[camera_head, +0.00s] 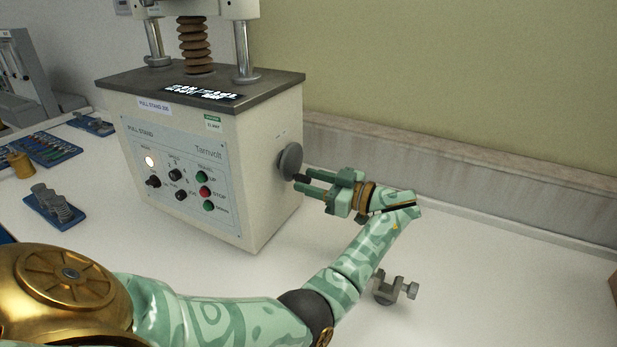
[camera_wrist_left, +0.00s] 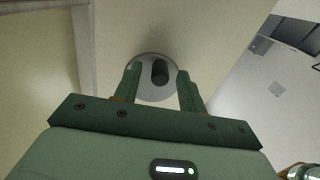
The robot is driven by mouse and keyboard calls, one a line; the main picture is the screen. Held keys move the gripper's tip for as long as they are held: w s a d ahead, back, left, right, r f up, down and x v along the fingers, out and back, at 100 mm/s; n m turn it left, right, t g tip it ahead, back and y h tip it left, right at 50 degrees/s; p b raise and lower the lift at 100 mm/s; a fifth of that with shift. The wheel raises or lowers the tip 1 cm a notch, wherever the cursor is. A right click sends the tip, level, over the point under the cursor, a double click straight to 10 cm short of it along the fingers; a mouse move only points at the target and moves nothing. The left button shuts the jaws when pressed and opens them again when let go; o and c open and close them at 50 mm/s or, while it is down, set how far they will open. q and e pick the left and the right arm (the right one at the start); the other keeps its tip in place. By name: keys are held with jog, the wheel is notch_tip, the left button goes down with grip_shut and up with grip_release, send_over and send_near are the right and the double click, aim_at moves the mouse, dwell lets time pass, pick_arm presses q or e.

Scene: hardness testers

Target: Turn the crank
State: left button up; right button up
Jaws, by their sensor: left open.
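The crank is a grey round disc (camera_head: 290,160) on the right side of the cream pull stand (camera_head: 265,150), with a short dark handle (camera_head: 300,178) sticking out. My left gripper (camera_head: 304,181) reaches the disc from the right, its fingers pointing at it. In the left wrist view, the dark handle (camera_wrist_left: 160,72) stands out from the pale disc (camera_wrist_left: 150,93) between the two green fingers (camera_wrist_left: 158,85). The fingers are open, with a gap on each side of the handle. My right gripper is in neither view.
A small grey clamp (camera_head: 398,289) stands on the white table near my left forearm. Blue trays, one with metal discs (camera_head: 58,205), and a brass weight (camera_head: 20,165) lie to the left. A wall ledge (camera_head: 450,175) runs behind. The table to the right is mostly clear.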

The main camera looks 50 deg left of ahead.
pick_arm(q)
jog(key=shift+a, duration=0.2)
grip_shut()
jog(key=shift+s+m, duration=0.15)
jog(key=shift+m, duration=0.15)
